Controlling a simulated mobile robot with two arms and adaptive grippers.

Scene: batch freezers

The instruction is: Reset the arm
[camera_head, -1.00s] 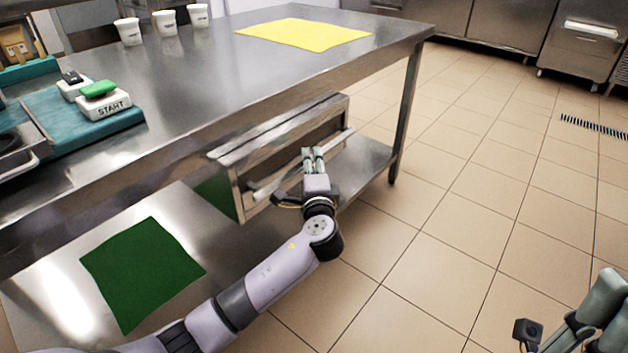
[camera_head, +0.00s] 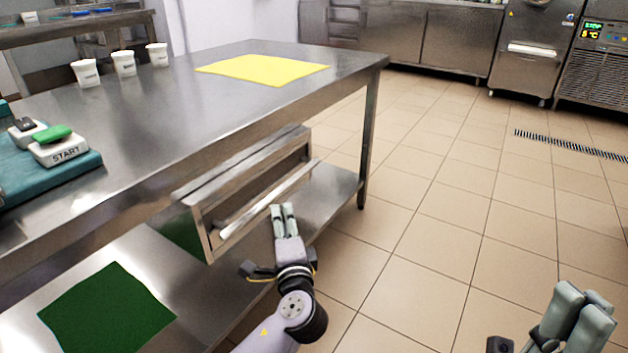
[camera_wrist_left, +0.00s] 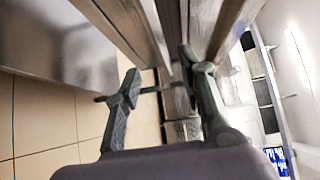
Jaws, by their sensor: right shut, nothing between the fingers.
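My left gripper (camera_head: 283,208) is just in front of the open metal drawer under the steel table, near the lower side of the drawer's long handle bar (camera_head: 265,200). Its fingers are apart with nothing held between them; they also show in the left wrist view (camera_wrist_left: 158,68), close to metal edges. Whether a finger touches the bar I cannot tell. My right gripper (camera_head: 580,300) is at the lower right, over the floor, shut and empty.
The steel table (camera_head: 190,110) carries a yellow mat (camera_head: 263,69), several white cups and a START button box (camera_head: 58,147). A green mat (camera_head: 107,310) lies on the lower shelf. The tiled floor (camera_head: 440,190) to the right is clear.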

